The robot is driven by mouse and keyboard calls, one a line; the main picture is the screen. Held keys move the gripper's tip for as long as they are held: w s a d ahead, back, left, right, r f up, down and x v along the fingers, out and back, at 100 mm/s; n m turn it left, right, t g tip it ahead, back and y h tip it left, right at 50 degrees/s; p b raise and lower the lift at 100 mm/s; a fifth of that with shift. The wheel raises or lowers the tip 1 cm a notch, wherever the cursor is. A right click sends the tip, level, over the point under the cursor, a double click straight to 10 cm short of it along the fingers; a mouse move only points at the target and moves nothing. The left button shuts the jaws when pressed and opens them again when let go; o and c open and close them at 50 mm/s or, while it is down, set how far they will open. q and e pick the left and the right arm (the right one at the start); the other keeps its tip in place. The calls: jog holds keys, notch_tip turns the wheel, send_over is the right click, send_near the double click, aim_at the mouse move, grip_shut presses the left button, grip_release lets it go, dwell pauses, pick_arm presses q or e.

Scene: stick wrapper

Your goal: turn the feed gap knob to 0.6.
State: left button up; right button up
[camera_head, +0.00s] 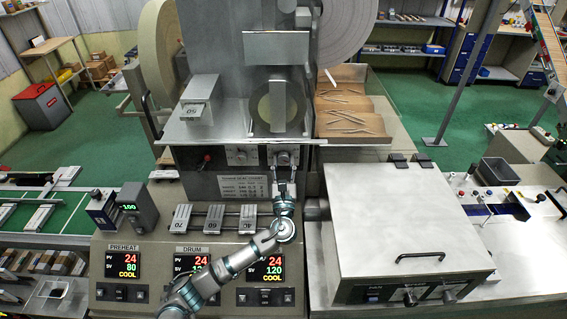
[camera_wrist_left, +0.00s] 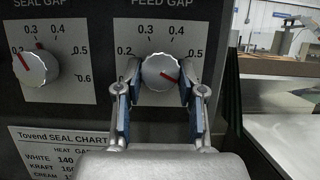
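The feed gap knob (camera_wrist_left: 160,73) is a round silver knob on a white dial plate in the left wrist view. Its red pointer slants right and slightly down, below the 0.5 mark. The 0.6 position on this dial is hidden behind my right-hand finger. My left gripper (camera_wrist_left: 160,85) has one blue-padded finger on each side of the knob, and the pads appear to press on its sides. In the head view my left gripper (camera_head: 285,184) reaches up to the dial panel, just below the knob (camera_head: 284,157). My right gripper is not in view.
The seal gap knob (camera_wrist_left: 35,68) sits left of the feed gap dial. A seal chart (camera_wrist_left: 60,150) is below it. The machine's shelf edge (camera_head: 240,143) overhangs the panel. A large flat metal cover (camera_head: 405,215) stands to the right of my arm.

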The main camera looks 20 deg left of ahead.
pick_arm(q)
jog(key=shift+n+y, duration=0.4)
jog(key=shift+n, duration=0.2)
jog(key=o, duration=1.1)
jog(key=shift+o, duration=0.2)
jog(key=v, duration=1.2)
